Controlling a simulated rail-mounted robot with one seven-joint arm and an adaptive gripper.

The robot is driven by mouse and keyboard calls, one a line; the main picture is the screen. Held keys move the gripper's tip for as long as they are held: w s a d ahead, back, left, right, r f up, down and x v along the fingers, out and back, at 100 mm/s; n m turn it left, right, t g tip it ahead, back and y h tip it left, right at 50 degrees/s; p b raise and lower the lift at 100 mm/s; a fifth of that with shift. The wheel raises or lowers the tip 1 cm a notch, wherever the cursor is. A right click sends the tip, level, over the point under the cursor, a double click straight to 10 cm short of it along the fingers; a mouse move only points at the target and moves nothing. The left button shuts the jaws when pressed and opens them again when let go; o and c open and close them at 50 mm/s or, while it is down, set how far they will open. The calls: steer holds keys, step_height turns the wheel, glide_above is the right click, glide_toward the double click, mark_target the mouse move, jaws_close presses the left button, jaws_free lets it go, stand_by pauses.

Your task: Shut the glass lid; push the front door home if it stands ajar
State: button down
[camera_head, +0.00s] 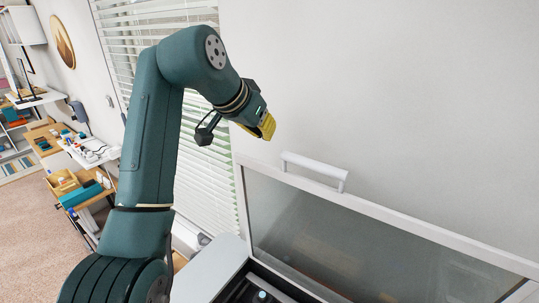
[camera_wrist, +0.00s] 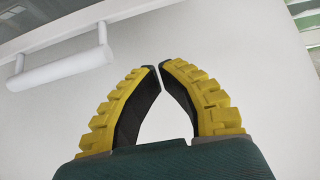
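The glass lid (camera_head: 350,240) stands raised, a grey pane in a white frame, with a white bar handle (camera_head: 315,170) on its upper edge. The handle also shows at upper left in the wrist view (camera_wrist: 62,68). My gripper (camera_head: 268,127) is above and to the left of the handle, apart from it. In the wrist view its yellow-backed fingers (camera_wrist: 155,67) come together at the tips with nothing between them. The cabinet's light top (camera_head: 212,272) and part of its dark opening show below the lid. I cannot make out the front door in either view.
A pale wall is behind the lid, with a window with white blinds (camera_head: 195,150) to its left. Shelves and small desks with a wooden tray (camera_head: 67,185) stand far left. The space around my gripper looks clear.

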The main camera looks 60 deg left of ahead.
step_height(320, 180, down, 8)
steer(key=w+a+p, duration=0.1)
steer(key=w+p, duration=0.1)
steer(key=p, duration=0.2)
stand_by(0.3)
steer(key=shift+a, duration=0.1)
